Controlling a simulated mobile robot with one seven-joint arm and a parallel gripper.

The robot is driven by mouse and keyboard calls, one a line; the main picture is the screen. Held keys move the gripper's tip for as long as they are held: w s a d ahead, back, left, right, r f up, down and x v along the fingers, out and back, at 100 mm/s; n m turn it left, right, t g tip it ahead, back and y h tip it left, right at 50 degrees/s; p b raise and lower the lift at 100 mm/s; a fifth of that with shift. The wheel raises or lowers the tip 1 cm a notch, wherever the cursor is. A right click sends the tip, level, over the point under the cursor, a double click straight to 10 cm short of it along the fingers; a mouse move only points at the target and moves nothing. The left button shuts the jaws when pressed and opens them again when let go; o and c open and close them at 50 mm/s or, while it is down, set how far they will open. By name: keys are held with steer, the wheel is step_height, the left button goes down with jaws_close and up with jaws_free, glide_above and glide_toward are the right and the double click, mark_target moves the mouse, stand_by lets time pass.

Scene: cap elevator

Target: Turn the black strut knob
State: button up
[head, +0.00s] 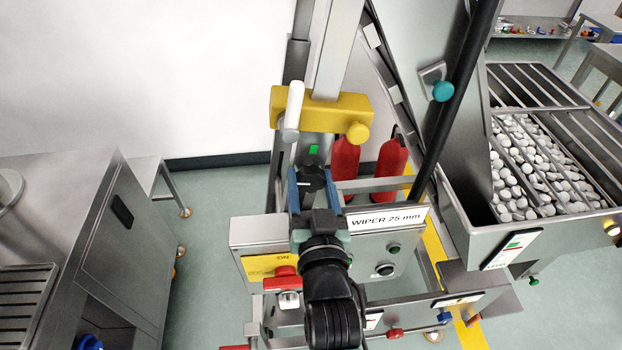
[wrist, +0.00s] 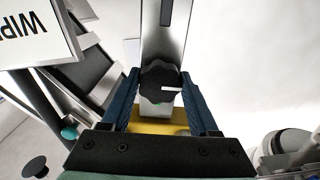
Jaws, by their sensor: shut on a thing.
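The black strut knob (wrist: 160,82) is a lobed black knob with a white pointer line, set on the grey strut. In the head view the knob (head: 312,179) sits below a small green mark, above the box with the WIPER 25 mm label. My gripper (wrist: 162,88) has its two blue fingers on either side of the knob and is shut on it. In the head view my gripper (head: 310,185) reaches up to the strut from below. In the wrist view the white line points to the right. My arm hides part of the box below.
A yellow bracket (head: 325,107) with a white handle (head: 294,104) and a yellow knob (head: 357,132) stands just above. Two red cylinders (head: 345,163) are behind. A red switch (head: 286,278) is lower left. A bin of white caps (head: 527,165) is at right.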

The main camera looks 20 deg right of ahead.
steer(key=m+p, duration=0.1)
steer(key=m, duration=0.3)
steer(key=shift+r+m+p, duration=0.1)
steer(key=shift+m+p, duration=0.25)
steer(key=shift+m, duration=0.05)
steer(key=m+p, duration=0.2)
steer(key=m, duration=0.2)
steer(key=shift+m, duration=0.3)
steer(key=m+p, duration=0.2)
steer(key=m, duration=0.2)
steer(key=shift+a, duration=0.1)
steer(key=shift+m+p, duration=0.75)
steer(key=shift+m, duration=1.55)
steer(key=o, duration=1.4)
